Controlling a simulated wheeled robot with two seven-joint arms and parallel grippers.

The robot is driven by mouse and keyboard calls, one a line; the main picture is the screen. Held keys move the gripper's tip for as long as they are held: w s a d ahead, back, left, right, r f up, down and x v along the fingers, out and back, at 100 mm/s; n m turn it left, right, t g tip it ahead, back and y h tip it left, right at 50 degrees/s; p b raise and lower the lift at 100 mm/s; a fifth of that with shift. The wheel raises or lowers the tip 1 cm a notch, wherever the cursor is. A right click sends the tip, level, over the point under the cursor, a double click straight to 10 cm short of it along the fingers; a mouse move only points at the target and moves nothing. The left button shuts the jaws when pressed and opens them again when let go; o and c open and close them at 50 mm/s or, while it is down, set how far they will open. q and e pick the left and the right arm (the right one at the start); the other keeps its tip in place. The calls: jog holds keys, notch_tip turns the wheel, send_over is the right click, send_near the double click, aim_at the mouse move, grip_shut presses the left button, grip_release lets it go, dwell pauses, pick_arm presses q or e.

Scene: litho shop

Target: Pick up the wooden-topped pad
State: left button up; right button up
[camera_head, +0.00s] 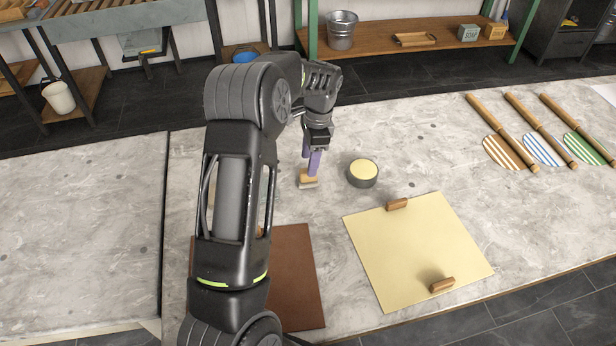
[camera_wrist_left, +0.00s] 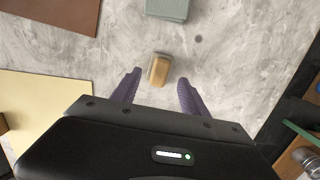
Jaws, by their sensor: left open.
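The wooden-topped pad (camera_head: 308,182) is a small block with a tan wooden top and a pale base. It sits on the grey stone-like table (camera_head: 120,230). In the left wrist view the pad (camera_wrist_left: 159,70) shows between and slightly beyond the purple fingertips. My left gripper (camera_head: 312,165) points down over the pad. In the left wrist view its fingers (camera_wrist_left: 159,80) are spread apart, with a gap on each side of the pad. Whether the fingertips reach down beside the pad I cannot tell. My right gripper is in neither view.
A round dark tin with a cream top (camera_head: 363,170) stands just right of the pad. A yellow sheet (camera_head: 415,250) with two wooden blocks lies nearer right. A brown sheet (camera_head: 298,270) lies behind my arm. A grey-green block (camera_wrist_left: 168,9) shows in the wrist view. Striped paddles (camera_head: 545,152) lie far right.

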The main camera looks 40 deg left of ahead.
pick_arm(q)
jog(key=shift+f, duration=0.1)
jog(key=shift+f+p, duration=0.3)
jog(key=shift+f, duration=0.05)
notch_tip(320, 180, down, 4)
jog(key=shift+s+a+r+p, duration=0.1)
jog(key=shift+s+r+p, duration=0.1)
jog(key=shift+p, duration=0.4)
jog(key=shift+f, duration=0.35)
grip_shut()
